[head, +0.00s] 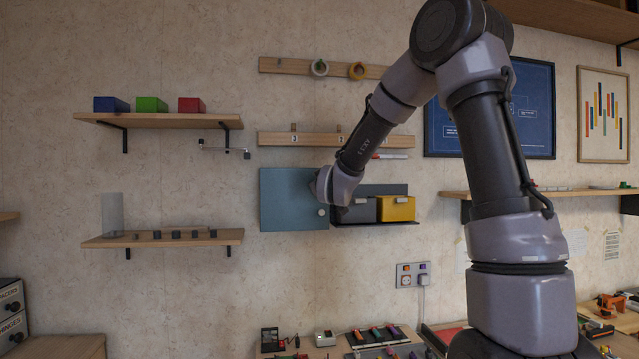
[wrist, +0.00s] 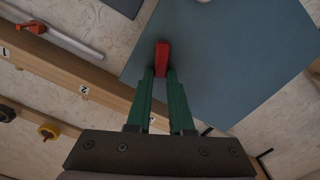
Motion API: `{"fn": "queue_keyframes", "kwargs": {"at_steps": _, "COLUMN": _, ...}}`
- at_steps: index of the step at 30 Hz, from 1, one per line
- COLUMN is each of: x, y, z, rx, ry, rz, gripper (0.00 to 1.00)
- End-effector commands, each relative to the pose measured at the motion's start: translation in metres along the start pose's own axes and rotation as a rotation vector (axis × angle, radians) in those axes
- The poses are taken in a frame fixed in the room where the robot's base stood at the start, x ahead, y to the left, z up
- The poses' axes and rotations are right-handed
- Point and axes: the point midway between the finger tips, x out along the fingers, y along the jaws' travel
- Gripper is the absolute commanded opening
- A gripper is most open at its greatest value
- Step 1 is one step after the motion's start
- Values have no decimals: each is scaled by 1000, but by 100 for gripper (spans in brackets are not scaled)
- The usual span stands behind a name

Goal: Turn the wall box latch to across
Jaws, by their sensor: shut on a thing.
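The wall box (head: 283,200) has a flat blue-grey front and hangs on the wall left of my forearm. Its front (wrist: 235,60) fills much of the wrist view. A red latch (wrist: 162,58) stands on that front, near the box's upper edge. My gripper (wrist: 161,74) has two green fingers, shut on the latch. The latch lies at a slant to the box's edges, closer in line with the side edge than with the upper edge. My wrist hides the latch and fingers in the head view.
A numbered wooden rail (head: 280,139) runs just above the box. A shelf with a grey bin (head: 358,211) and a yellow bin (head: 396,209) adjoins the box on the right. A metal bar (head: 222,149) juts from the wall at upper left. Wall below the box is clear.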

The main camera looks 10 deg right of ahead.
Motion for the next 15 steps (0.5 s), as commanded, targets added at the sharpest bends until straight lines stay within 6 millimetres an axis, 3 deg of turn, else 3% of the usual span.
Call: {"fn": "queue_keyframes", "kwargs": {"at_steps": 15, "x": 0, "y": -10, "z": 3, "rx": -490, "ry": -1, "rz": -3, "gripper": 0}}
